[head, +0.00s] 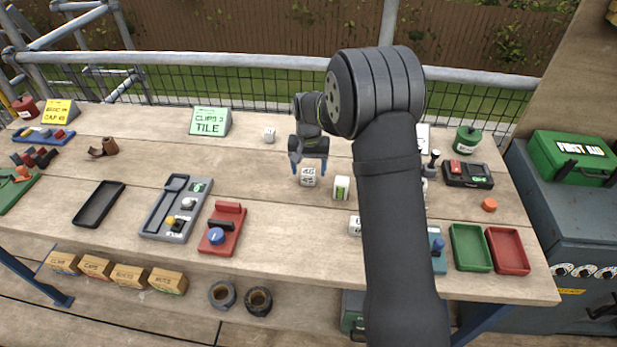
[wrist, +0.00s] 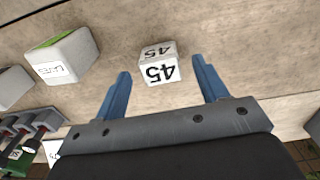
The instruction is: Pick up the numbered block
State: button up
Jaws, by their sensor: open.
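The numbered block (head: 308,177) is a small white cube on the wooden bench, in the middle of the head view. In the wrist view the block (wrist: 158,66) shows "45" on its front and top faces. My gripper (head: 309,172) is over it in the head view, with blue fingers. In the wrist view my gripper (wrist: 162,82) is open, one finger to each side of the block. The block lies between and slightly beyond the fingertips, with clear gaps on both sides. Neither finger appears to touch it.
A white block with a green top (head: 341,187) stands just right of the numbered block; it also shows in the wrist view (wrist: 64,58). Another small white cube (head: 269,135) sits farther back. A red device (head: 222,229) lies nearer the front. The bench left of the numbered block is clear.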

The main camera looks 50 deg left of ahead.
notch_tip(320, 180, down, 2)
jog(key=shift+f, duration=0.25)
jog(key=c, duration=1.1)
jog(key=shift+o, duration=0.2)
jog(key=shift+r, duration=0.1)
